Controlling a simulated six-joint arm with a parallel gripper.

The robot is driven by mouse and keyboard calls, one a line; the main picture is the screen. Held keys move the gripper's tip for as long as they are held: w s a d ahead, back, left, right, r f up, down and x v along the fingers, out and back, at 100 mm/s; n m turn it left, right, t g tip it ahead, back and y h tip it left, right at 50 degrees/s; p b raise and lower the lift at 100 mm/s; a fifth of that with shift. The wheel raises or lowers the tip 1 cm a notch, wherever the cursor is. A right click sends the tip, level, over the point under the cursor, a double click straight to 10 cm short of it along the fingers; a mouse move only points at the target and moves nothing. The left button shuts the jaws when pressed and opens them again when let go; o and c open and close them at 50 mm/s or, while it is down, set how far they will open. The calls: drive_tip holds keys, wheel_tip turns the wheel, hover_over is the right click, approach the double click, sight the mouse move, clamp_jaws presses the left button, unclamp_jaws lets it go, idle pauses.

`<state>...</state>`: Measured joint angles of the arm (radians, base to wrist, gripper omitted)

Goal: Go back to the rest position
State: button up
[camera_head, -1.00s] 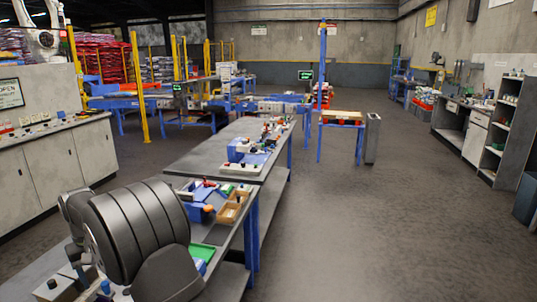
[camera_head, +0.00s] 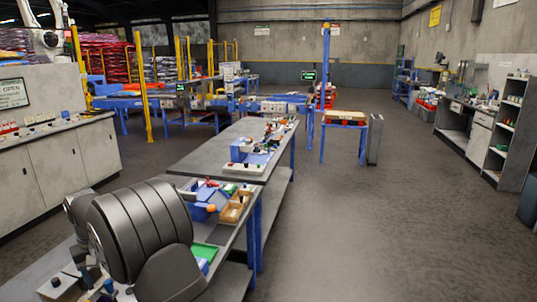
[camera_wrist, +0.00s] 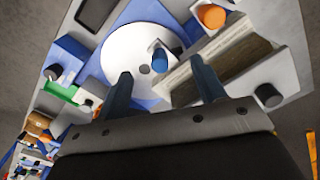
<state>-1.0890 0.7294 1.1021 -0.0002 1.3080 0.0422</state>
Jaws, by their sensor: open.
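My gripper (camera_wrist: 163,88) shows in the wrist view with its two dark blue fingers spread apart and nothing held between them. Beyond the fingers is a workbench fixture with a round white disc (camera_wrist: 125,62) on a blue base. A beige, layered block (camera_wrist: 222,62) lies behind the right finger, apart from it as far as I can tell. In the head view my dark, ribbed arm fills the lower left, and I cannot make out the fingers there.
A cabinet counter (camera_head: 50,135) stands at left. The floor (camera_head: 340,230) at right is clear.

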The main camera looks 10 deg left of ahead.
drive_tip(key=shift+r, duration=2.7)
